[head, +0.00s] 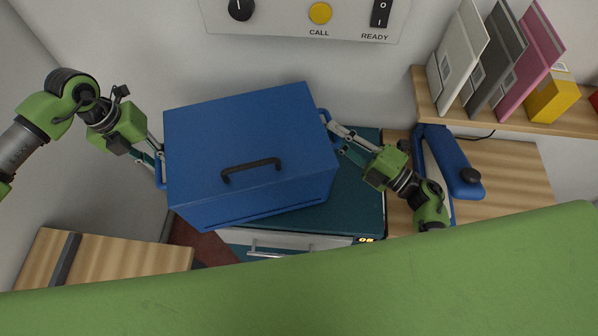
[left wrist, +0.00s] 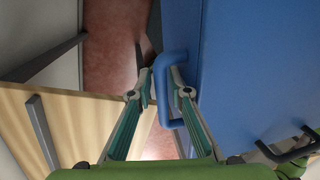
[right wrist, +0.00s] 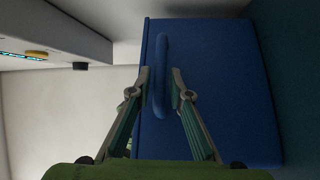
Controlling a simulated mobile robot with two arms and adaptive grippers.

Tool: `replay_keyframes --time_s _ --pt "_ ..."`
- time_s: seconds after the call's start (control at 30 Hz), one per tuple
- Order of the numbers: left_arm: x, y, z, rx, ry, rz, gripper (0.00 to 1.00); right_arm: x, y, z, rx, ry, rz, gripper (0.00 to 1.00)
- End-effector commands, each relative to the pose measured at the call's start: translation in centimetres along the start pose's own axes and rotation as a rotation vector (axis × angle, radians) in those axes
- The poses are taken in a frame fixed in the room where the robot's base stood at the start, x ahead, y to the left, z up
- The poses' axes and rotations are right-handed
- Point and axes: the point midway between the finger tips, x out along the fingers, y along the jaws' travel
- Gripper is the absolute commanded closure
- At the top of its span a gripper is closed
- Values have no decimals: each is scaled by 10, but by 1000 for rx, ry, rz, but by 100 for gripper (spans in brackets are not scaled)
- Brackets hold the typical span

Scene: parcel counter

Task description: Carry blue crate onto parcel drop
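The blue crate (head: 240,140) is in the middle of the head view, slightly turned, with a black handle (head: 250,169) on its face. My left gripper (head: 160,160) is shut on the blue side handle at its left; the left wrist view shows that handle (left wrist: 161,92) between the fingers. My right gripper (head: 336,133) is shut on the opposite handle, seen between the fingers in the right wrist view (right wrist: 160,75). The crate covers much of a teal-topped unit (head: 360,205) and overhangs its left side. I cannot tell whether they touch. No parcel drop is clearly identifiable.
A wooden counter (head: 130,257) lies at lower left, with reddish floor (left wrist: 112,40) beside it. At right are another wooden surface (head: 515,175), a blue device (head: 455,165) and a shelf (head: 500,122) with several binders. A control panel (head: 290,20) is on the wall.

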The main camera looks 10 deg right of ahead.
Motion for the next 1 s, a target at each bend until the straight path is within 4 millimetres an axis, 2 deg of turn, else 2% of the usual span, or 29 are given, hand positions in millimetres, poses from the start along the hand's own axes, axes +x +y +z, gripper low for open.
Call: replay_keyframes --time_s 0.43,0.8,1.0 --pt "-8 -3 0 3 -2 -7 74 1 1 -2 1 5 0 73" --pt "-61 0 1 1 -4 -3 74 1 1 -2 1 6 0 73" --pt "-78 1 0 0 -2 -2 74 1 0 -2 1 6 0 73"
